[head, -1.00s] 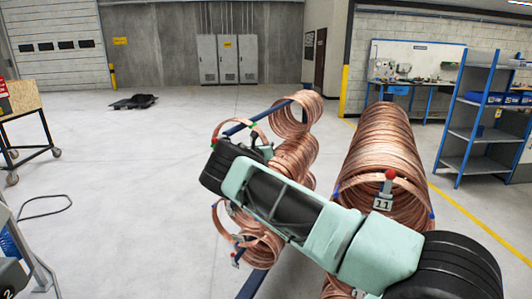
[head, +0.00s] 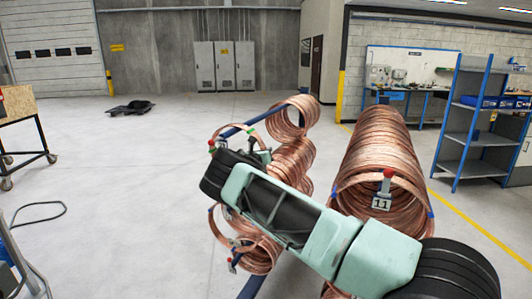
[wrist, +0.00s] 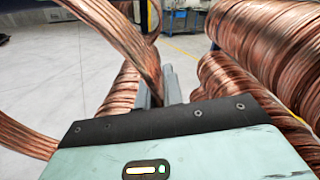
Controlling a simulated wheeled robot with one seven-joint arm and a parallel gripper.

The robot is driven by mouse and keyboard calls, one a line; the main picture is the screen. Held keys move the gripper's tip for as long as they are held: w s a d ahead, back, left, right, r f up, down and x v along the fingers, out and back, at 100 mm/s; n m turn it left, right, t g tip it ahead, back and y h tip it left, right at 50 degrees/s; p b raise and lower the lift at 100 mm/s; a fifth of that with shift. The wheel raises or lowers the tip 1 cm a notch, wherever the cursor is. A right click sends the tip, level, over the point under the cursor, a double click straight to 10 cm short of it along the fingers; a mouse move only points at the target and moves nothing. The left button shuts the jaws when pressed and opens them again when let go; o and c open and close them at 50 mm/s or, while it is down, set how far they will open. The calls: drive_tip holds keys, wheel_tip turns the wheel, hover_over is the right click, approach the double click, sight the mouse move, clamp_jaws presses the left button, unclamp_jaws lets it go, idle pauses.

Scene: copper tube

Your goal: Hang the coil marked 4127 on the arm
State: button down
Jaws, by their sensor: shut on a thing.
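My gripper (head: 258,150) is shut on a thin copper coil (head: 224,128), beside the upper blue arm (head: 240,128) of a rack. In the wrist view the coil's strands (wrist: 125,35) run down between the grey fingers (wrist: 158,88). In the head view the loop crosses the blue arm near its red-tipped end; whether it encircles the arm or rests on it is unclear. A green mark shows on the arm close by. No number 4127 is legible. My wrist hides part of the coil.
Other coils (head: 292,118) hang farther back on the same arm, and more (head: 258,255) hang on a lower one. A large row of coils (head: 375,140) marked 11 stands to the right. Blue shelving (head: 470,140) is beyond it. The floor at left is mostly clear.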

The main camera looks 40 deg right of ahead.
drive_tip(key=c, duration=1.5)
unclamp_jaws()
drive_tip(key=shift+r, duration=0.15)
drive_tip(key=shift+o, duration=0.2)
drive_tip(key=shift+f, duration=0.2)
drive_tip(key=b+v, duration=0.5)
drive_tip(key=v, duration=1.2)
drive_tip(key=s+a+f+m+g+y, duration=0.3)
drive_tip(key=s+a+f+m+y, duration=0.15)
drive_tip(key=s, duration=0.35)
drive_tip(key=s+a+f+m+g+y, duration=0.3)
drive_tip(key=s+a+f+m, duration=0.1)
drive_tip(key=s+a+m, duration=0.25)
drive_tip(key=s+a+r+m+g+y, duration=0.1)
drive_tip(key=s+a+r+m+y, duration=0.15)
drive_tip(key=s+a, duration=0.6)
drive_tip(key=s+a+r+m+y, duration=0.15)
drive_tip(key=s+a+y, duration=0.25)
drive_tip(key=s+a, duration=0.45)
drive_tip(key=s+a+r+m+y, duration=0.1)
drive_tip(key=s+a, duration=0.3)
drive_tip(key=s, duration=0.4)
drive_tip(key=s+a+r+m+y, duration=0.1)
drive_tip(key=s+a+r+m, duration=0.1)
drive_tip(key=s, duration=0.6)
drive_tip(key=shift+a+r+m+g+y, duration=0.3)
drive_tip(key=shift+a+r+g+y, duration=0.1)
drive_tip(key=shift+a+r, duration=0.55)
drive_tip(key=shift+a+f, duration=0.1)
drive_tip(key=shift+f, duration=0.05)
